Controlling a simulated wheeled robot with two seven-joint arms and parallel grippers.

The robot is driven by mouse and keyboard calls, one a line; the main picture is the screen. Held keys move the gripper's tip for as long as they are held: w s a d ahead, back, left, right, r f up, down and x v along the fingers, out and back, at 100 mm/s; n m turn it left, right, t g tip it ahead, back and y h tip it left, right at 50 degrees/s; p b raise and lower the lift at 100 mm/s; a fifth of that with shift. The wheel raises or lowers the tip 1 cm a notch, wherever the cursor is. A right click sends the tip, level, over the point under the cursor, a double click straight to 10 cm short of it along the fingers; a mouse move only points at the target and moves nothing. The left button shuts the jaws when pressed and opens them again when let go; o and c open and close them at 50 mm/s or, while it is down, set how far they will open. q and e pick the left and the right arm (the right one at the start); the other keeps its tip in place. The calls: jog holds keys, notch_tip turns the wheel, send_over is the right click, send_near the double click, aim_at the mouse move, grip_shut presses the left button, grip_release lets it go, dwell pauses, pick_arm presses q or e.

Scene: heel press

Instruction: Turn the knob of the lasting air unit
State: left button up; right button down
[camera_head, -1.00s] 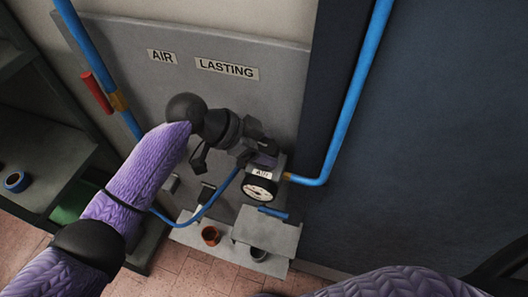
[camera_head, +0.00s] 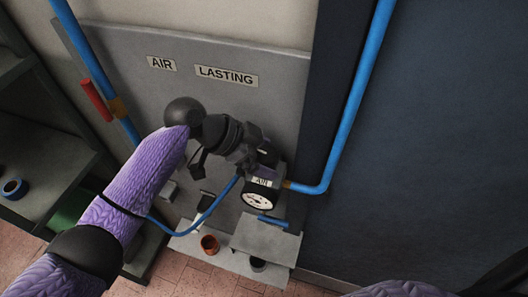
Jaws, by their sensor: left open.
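The lasting air unit is mounted on a grey wall panel (camera_head: 280,110) below the signs AIR and LASTING (camera_head: 226,76). Its round white gauge (camera_head: 258,199) shows at the lower front of the unit. My left gripper (camera_head: 262,160) is at the top of the unit, with the purple sleeved arm coming in from the left. It is open, and its fingers are close to the unit's upper part. The knob is hidden behind the gripper, so contact cannot be told. My right gripper is not in view.
A blue pipe (camera_head: 355,95) runs down to the unit's right side. A blue hose (camera_head: 205,218) curves off to the left. A red-handled valve (camera_head: 97,100) is at left. Dark shelving (camera_head: 45,160) stands far left.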

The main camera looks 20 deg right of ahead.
pick_arm(q)
jog(key=v, duration=0.9)
jog(key=shift+a+r+b, duration=0.25)
jog(key=shift+r+b, duration=0.1)
jog(key=shift+b, duration=0.05)
